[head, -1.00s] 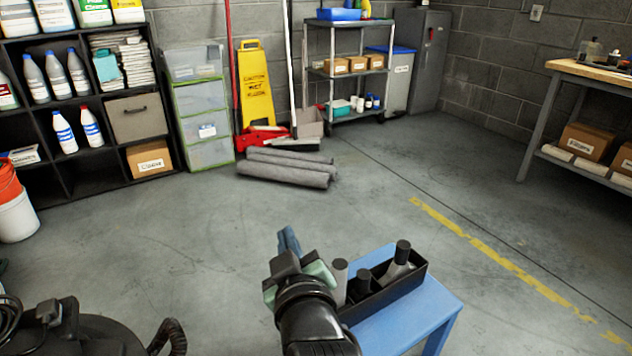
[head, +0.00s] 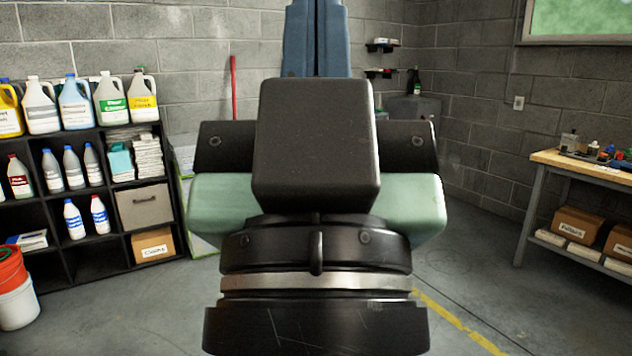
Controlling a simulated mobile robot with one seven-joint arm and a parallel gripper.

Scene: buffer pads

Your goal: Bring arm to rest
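My gripper (head: 316,38) is raised close in front of the head camera and points upward, filling the middle of the picture. Its blue fingers stand side by side with only a thin seam between them, so it looks shut. I see nothing held, but the fingertips run out of the top edge. The dark wrist and pale green gripper body hide much of the room behind.
A black shelf (head: 103,229) with bottles, jugs and boxes stands at the left. Red and white buckets (head: 15,303) sit beside it. A workbench (head: 580,165) with cartons stands at the right. Floor shows on both sides of my arm.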

